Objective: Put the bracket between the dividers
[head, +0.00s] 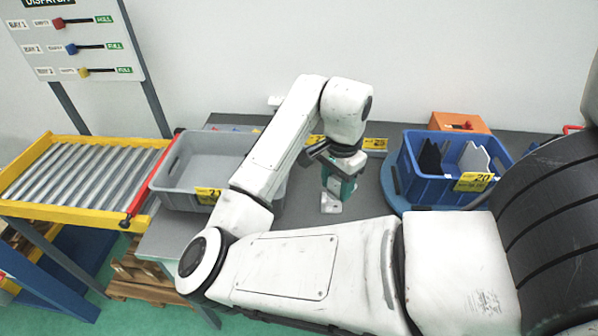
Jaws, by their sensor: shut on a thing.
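My gripper (336,190), with teal fingers, points down over the grey table in the middle of the head view. It is shut on a small pale metal bracket (331,205), which shows below the fingertips. I cannot tell whether the bracket touches the table. A blue crate (440,194) with a yellow label 20 stands to the right of my gripper. In it a black upright piece (430,158) and a white upright piece (474,157) look like the dividers. The crate's floor is hidden.
A grey crate (177,190) labelled 21 stands on the left of the table, partly behind my arm. A yellow-framed roller conveyor (75,178) lies farther left. An orange box (458,122) is behind the blue crate. Bare table (370,195) lies between gripper and blue crate.

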